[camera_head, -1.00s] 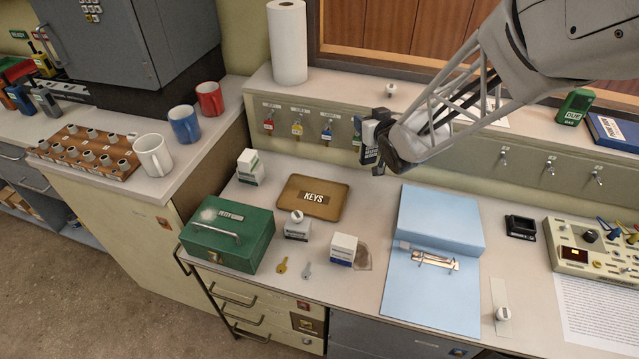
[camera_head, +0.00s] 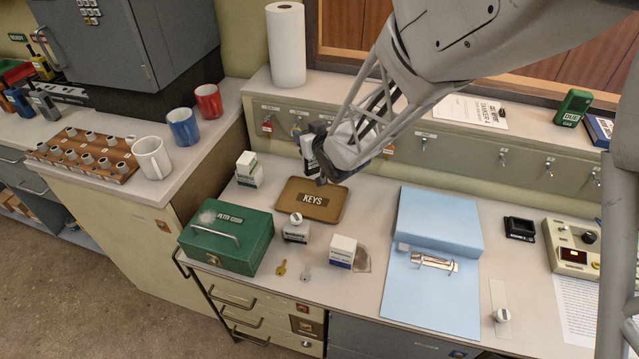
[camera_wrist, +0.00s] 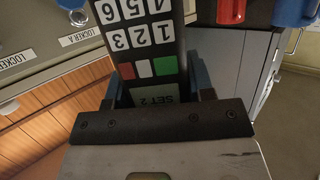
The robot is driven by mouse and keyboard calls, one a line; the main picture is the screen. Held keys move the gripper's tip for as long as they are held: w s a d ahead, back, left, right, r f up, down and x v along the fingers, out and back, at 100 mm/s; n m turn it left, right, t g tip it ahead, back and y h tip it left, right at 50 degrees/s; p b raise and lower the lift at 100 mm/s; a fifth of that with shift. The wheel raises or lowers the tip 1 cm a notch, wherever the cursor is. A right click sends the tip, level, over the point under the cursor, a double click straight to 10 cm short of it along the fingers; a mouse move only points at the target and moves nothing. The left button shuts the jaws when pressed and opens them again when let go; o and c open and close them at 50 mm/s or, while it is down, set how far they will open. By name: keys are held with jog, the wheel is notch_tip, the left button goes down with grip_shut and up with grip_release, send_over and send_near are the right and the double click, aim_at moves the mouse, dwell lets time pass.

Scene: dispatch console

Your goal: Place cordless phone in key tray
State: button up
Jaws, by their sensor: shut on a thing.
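The cordless phone (camera_wrist: 149,50) is black with a white number keypad and red, white and green keys. It fills the middle of the wrist view, between the fingers of my gripper (camera_wrist: 160,95). In the head view my gripper (camera_head: 318,165) is shut on the phone (camera_head: 308,152), which shows partly beside the fingers. The phone is held above the back of the key tray (camera_head: 329,188). The tray is a shallow brown tray labelled KEYS, flat on the counter, with nothing seen lying in it. The phone's lower end is partly hidden by the gripper.
A light blue binder (camera_head: 437,240) lies to the right. The key hook panel (camera_head: 450,150) and a ledge run behind.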

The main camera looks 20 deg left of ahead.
jog(key=shift+f, duration=0.7)
notch_tip(320, 180, down, 6)
dwell(0.3)
jog(key=shift+f, duration=0.15)
jog(key=shift+f, duration=1.9)
jog(key=o, duration=1.3)
